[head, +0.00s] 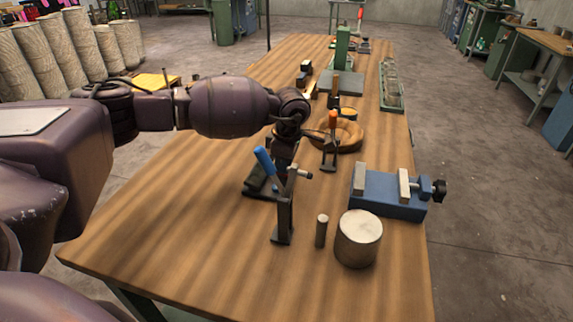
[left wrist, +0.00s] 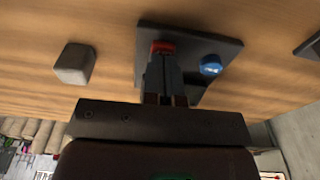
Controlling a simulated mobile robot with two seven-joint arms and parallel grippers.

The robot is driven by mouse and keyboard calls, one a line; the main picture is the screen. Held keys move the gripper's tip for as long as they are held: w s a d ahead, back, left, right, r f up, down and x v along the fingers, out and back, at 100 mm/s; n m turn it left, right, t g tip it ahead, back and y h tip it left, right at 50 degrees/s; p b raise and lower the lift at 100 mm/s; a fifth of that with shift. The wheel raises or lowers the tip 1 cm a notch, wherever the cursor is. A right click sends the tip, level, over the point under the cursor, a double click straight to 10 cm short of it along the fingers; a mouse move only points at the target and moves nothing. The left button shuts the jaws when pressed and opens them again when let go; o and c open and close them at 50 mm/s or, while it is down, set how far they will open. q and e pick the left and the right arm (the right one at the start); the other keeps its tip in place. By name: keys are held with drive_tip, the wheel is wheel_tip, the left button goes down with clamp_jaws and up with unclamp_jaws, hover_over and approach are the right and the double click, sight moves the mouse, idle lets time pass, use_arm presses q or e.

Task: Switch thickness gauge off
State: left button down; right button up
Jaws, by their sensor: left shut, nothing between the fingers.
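A dark, flat device, which looks like the thickness gauge (head: 255,184), lies on the workbench near the middle left. My right gripper is not in view.
An orange-handled clamp (head: 331,145), a wooden bowl (head: 350,136), a blue vise (head: 385,195) and a pale cylinder (head: 357,240) stand to the right. The front left of the wooden bench (head: 170,235) is clear.

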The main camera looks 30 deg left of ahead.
use_arm(q)
wheel_tip(320, 180, up, 11)
drive_tip(key=d+p, duration=0.1)
drive_tip(key=shift+d+f, duration=0.15)
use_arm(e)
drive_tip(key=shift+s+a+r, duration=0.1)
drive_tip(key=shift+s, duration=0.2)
use_arm(q)
drive_tip(key=shift+w, duration=0.1)
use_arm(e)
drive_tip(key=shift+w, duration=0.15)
